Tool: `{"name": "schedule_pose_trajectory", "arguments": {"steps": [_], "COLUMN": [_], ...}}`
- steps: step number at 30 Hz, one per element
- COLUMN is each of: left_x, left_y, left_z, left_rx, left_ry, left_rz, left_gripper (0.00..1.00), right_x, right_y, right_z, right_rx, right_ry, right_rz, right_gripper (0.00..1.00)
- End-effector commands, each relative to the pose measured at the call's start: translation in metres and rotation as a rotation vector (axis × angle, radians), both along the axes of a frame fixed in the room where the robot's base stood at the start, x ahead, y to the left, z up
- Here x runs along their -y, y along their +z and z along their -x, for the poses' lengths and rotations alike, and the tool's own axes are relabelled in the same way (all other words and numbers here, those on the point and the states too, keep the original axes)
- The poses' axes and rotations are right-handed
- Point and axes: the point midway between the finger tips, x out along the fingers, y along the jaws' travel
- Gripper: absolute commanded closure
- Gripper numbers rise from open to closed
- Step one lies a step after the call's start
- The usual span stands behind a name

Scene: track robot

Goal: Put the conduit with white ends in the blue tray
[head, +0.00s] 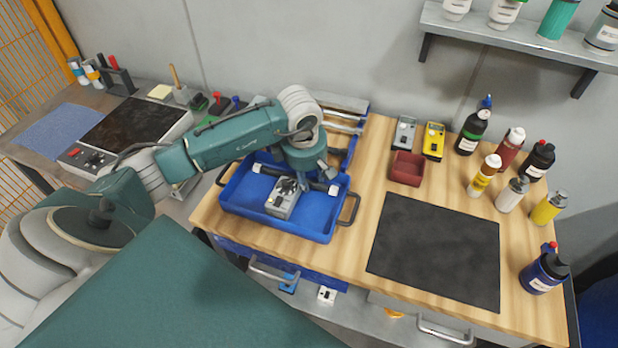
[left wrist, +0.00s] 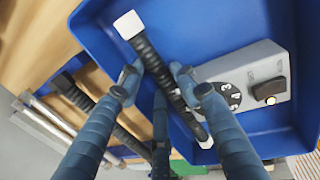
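The black ribbed conduit with white ends (left wrist: 150,57) lies inside the blue tray (head: 290,232), slanting beside a grey dial box (head: 283,197). In the head view its white ends show at either side of my gripper, which hides part of its middle. My left gripper (left wrist: 156,73) is over the tray, its fingers pointing down. Its fingertips are apart on either side of the conduit, with visible gaps. The grey box with its dial also shows in the left wrist view (left wrist: 240,80). My right gripper is not in view.
Metal pipes (head: 343,121) lie behind the tray. A red bin (head: 407,168), a yellow meter (head: 434,141) and several bottles stand to the right. The black mat (head: 436,250) is bare. A shelf (head: 510,38) hangs above the bench.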

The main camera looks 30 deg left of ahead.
Motion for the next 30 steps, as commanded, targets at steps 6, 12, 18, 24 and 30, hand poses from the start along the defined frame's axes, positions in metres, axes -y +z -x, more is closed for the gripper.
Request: {"name": "schedule_pose_trajectory", "arguments": {"steps": [6, 12, 18, 24, 30], "left_x": [0.001, 0.001, 0.003, 0.005, 0.006], "left_y": [-0.001, 0.024, 0.071, 0.107, 0.122], "left_z": [0.002, 0.004, 0.012, 0.02, 0.024], "left_rx": [-0.008, 0.002, 0.004, 0.002, -0.001], "left_ry": [-0.001, -0.003, -0.002, -0.001, 0.0], "left_rz": [0.001, -0.002, -0.001, -0.001, 0.0], "left_gripper": [0.68, 0.68, 0.68, 0.68, 0.68], "right_x": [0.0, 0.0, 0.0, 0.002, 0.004], "right_y": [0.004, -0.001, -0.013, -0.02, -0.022], "right_z": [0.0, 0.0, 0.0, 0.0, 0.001], "right_rx": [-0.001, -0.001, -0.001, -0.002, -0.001], "right_ry": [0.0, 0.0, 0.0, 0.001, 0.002], "right_rz": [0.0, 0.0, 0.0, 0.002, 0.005], "right_gripper": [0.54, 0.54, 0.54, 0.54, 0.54]}}
